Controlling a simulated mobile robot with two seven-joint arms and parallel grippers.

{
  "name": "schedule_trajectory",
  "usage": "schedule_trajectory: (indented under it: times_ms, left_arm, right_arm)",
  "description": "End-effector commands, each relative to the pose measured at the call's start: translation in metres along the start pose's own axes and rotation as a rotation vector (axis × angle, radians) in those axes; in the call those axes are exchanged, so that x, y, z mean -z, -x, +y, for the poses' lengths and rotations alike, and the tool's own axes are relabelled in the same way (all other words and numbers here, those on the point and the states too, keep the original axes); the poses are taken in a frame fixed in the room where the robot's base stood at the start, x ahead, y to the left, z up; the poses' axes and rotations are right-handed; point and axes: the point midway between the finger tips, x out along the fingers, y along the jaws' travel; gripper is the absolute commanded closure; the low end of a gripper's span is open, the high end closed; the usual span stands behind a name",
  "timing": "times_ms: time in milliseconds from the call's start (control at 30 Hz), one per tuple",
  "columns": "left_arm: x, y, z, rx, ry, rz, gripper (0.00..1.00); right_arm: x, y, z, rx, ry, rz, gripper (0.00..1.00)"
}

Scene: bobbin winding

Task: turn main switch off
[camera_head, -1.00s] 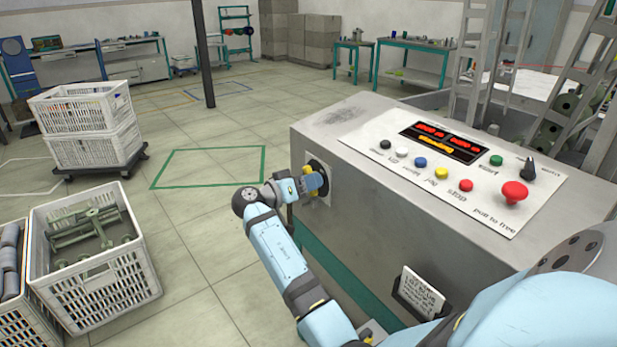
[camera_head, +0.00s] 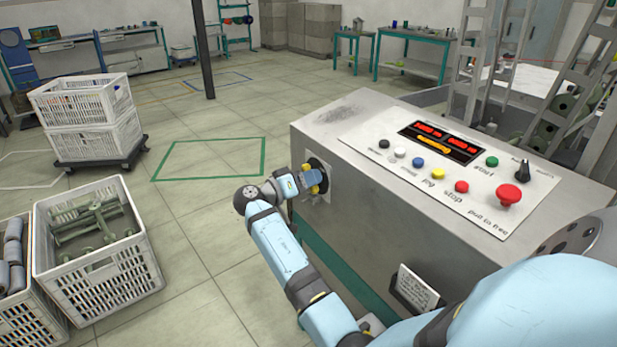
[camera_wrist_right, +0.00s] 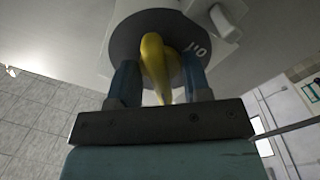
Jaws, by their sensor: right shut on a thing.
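The main switch is on the left end face of the grey machine cabinet (camera_head: 400,215). Its dark round plate (camera_head: 322,168) shows partly behind my right gripper (camera_head: 312,181). In the right wrist view, the plate (camera_wrist_right: 125,42) has white marks at its upper right. The yellow switch handle (camera_wrist_right: 155,62) stands out from it, between the two blue fingers of my right gripper (camera_wrist_right: 158,82). The gripper is shut on the handle. In the head view, the gripper and wrist hide much of the switch. My left gripper is not in view.
The sloped control panel (camera_head: 440,165) on the cabinet carries coloured buttons, a red mushroom button (camera_head: 508,195), a black knob (camera_head: 522,170) and a lit red display (camera_head: 440,140). White crates (camera_head: 100,255) stand on the floor at left. Floor beside the switch is clear.

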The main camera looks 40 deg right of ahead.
Motion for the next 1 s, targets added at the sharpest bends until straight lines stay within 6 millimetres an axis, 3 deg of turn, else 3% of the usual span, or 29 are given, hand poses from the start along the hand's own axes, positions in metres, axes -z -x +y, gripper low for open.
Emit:
schedule_trajectory:
  times_ms: [700, 1000]
  left_arm:
    - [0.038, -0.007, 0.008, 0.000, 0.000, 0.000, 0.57]
    - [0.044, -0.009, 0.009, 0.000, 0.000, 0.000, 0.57]
  right_arm:
    - [0.002, 0.001, 0.002, 0.001, 0.227, 0.001, 0.84]
    - [0.000, 0.001, 0.000, 0.001, 0.281, 0.001, 0.84]
